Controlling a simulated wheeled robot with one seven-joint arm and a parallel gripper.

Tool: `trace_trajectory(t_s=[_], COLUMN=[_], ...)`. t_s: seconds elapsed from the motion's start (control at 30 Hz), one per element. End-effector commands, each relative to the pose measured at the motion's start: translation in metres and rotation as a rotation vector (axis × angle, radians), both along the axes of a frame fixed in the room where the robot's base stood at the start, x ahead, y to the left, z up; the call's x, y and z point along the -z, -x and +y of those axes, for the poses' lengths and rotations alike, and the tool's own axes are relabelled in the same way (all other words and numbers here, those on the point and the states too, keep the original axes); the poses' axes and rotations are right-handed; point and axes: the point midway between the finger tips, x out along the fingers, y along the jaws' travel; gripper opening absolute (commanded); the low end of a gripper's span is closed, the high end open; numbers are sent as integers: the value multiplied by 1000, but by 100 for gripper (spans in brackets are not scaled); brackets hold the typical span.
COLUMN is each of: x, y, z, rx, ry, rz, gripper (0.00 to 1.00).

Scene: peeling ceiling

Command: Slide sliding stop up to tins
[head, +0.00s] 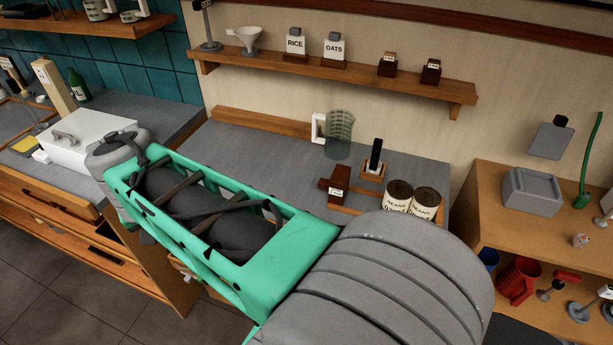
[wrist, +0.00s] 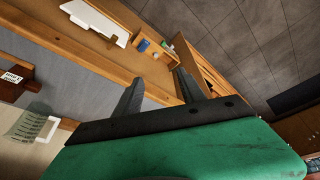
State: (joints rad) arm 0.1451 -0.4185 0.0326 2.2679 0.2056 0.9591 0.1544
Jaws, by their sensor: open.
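Two cream tins with dark lids and "BEANS" labels, the left tin (head: 398,196) and the right tin (head: 425,203), stand side by side on the grey worktop in the head view. A wooden strip (head: 346,210) runs by them. Left of the tins is a dark red-brown block (head: 327,183) with a white label. Behind is a light wooden block (head: 371,174) with an upright black piece. I cannot tell for sure which is the sliding stop; both stand apart from the tins. My gripper (wrist: 158,75) is open and empty in the wrist view; my arm hides it in the head view.
A clear measuring jug (head: 339,135) stands behind on the worktop (head: 270,155). A wall shelf (head: 340,80) holds a funnel and labelled jars. A white sink (head: 90,140) is at left. A wooden shelf unit (head: 500,190) with a grey box stands at right.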

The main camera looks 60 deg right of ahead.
Motion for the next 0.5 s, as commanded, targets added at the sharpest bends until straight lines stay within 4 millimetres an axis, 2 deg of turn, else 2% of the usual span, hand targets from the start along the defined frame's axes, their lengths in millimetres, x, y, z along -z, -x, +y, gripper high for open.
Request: trace_trajectory(t_s=[0.03, 0.13, 0.17, 0.2, 0.23, 0.3, 0.4, 0.5], x=[-9, -18, -17, -15, -11, 1, 25, 48], y=[-12, -19, -17, -10, -4, 19, 59, 93], z=[-44, -141, -169, -205, -231, -286, -343, -375], rx=[211, 708, 857, 1056, 1206, 1551, 1981, 2290], ry=[0, 2, 5, 8, 11, 24, 51, 78], rz=[22, 47, 52, 55, 56, 51, 36, 16], gripper=[47, 47, 47, 47, 47, 47, 47, 47])
